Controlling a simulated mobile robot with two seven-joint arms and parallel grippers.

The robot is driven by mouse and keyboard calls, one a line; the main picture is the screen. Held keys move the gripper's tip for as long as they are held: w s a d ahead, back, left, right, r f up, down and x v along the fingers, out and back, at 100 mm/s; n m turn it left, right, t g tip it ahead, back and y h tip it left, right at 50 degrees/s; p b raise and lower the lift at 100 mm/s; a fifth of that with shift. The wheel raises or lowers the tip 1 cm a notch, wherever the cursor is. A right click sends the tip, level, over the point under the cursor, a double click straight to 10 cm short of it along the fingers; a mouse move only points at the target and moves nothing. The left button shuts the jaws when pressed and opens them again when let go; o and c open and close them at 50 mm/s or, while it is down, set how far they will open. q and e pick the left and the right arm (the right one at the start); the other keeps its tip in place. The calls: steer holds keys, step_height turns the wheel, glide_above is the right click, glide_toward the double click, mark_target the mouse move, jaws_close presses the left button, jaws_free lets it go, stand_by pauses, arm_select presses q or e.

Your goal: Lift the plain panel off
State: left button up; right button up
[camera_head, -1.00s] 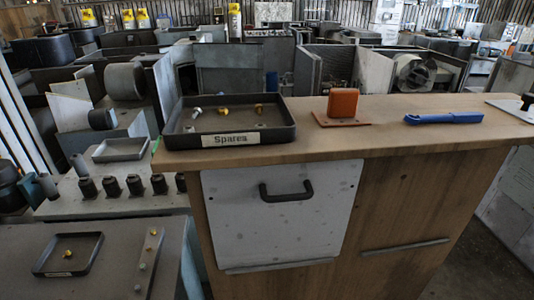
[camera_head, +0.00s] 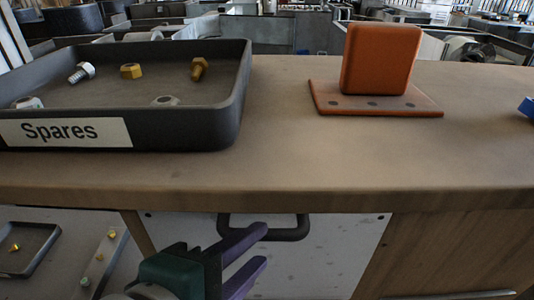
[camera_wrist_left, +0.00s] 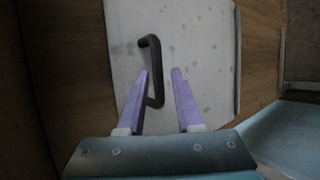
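The plain panel (camera_head: 335,250) is a pale, spotted sheet on the front of the wooden cabinet, below the counter edge. Its dark bar handle (camera_head: 290,235) is partly hidden by my left gripper (camera_head: 262,248). That gripper has purple fingers spread apart with nothing held, and it is at the handle. In the left wrist view the panel (camera_wrist_left: 200,40) fills the middle and the handle (camera_wrist_left: 153,65) lies ahead of the open fingers (camera_wrist_left: 161,72), its near end close to the left-hand finger. I cannot tell whether they touch. My right gripper is not in view.
A dark tray (camera_head: 190,130) labelled Spares holds several bolts and nuts on the wooden counter (camera_head: 400,150). An orange block on a plate (camera_head: 380,62) stands to its right. A blue object (camera_head: 527,107) shows at the right edge. A smaller tray (camera_head: 28,245) sits lower left.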

mark_target(268, 236)
arm_select(q)
steer(key=x, duration=0.5)
steer(key=shift+d+r, duration=0.1)
steer(key=shift+r, duration=0.1)
jaws_close()
steer(key=shift+w+r, duration=0.1)
